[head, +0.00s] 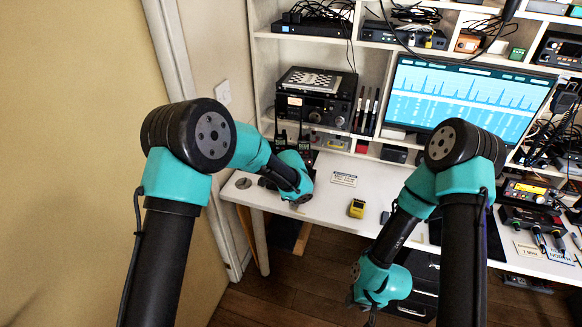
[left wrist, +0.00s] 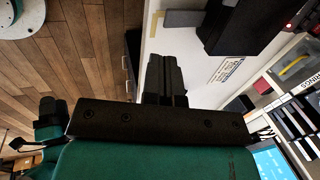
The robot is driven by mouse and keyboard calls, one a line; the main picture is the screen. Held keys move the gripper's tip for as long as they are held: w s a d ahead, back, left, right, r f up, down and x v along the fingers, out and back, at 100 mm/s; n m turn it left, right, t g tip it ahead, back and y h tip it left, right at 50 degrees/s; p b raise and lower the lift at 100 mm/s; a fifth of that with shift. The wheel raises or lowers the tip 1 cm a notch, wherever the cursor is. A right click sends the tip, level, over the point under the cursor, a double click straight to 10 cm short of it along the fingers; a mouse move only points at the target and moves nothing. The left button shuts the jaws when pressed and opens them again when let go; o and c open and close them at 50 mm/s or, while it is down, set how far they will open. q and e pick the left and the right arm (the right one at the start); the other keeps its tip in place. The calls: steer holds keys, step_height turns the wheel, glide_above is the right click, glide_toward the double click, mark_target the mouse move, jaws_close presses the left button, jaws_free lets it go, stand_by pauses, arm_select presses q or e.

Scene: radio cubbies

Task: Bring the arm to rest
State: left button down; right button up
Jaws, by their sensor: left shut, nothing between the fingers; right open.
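My left arm reaches in from the left, and its wrist is over the left end of the white desk (head: 330,205) in the head view. My left gripper (left wrist: 165,75) shows in the left wrist view with its dark fingers together and nothing between them, pointing over the white surface. My right arm hangs down at the desk's front edge. My right gripper (head: 362,303) is low in front of the desk, over the wooden floor; it is open, small and partly hidden by its own wrist.
A yellow device (head: 357,208) and a label card (head: 343,179) lie on the desk. A radio (head: 316,106) stands in a cubby behind my left wrist. A lit monitor (head: 465,97) stands at centre right. Testers with cables (head: 532,217) sit at the right. Wooden floor (head: 300,290) is clear in front.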

arm_select(q)
steer(key=s+a+f+n+g+h, duration=0.3)
steer(key=s+a+f+n, duration=0.8)
steer(key=s+a+f, duration=0.4)
steer(key=s+a+f+n, duration=0.1)
steer(key=s+a+n, duration=1.1)
steer(key=s, duration=0.3)
steer(key=shift+s+a+f+n+t, duration=0.2)
steer(key=shift+s+f+n+t, duration=0.1)
steer(key=shift+n, duration=0.2)
